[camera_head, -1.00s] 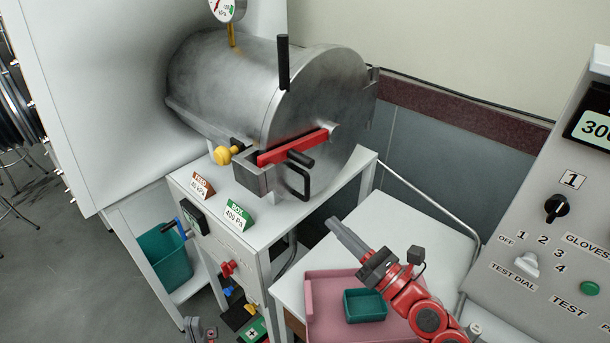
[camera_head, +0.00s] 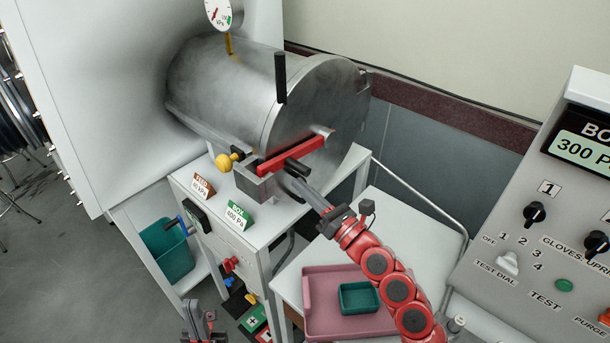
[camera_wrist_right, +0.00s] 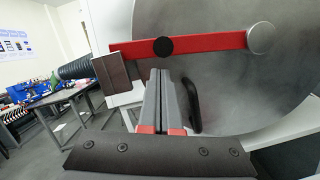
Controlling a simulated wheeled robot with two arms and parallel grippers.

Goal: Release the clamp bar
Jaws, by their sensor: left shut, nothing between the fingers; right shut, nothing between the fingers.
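The red clamp bar (camera_head: 292,156) lies across the round metal door (camera_head: 318,105) of the steel chamber, and its left end meets a grey block (camera_head: 254,181). It also spans the right wrist view (camera_wrist_right: 200,43), with a black round knob (camera_wrist_right: 163,46) at its middle. My right gripper (camera_head: 296,182) is shut and empty, just below the bar by the block. In the right wrist view its fingertips (camera_wrist_right: 161,72) point at the door under the knob; contact cannot be told. My left gripper (camera_head: 198,312) is low at the bottom edge, shut and empty.
A black door handle (camera_wrist_right: 193,105) stands right of my right fingers. A yellow knob (camera_head: 224,162) sits left of the block. A pink tray (camera_head: 320,322) with a teal box (camera_head: 360,298) is on the lower table. A control panel (camera_head: 530,240) stands at right.

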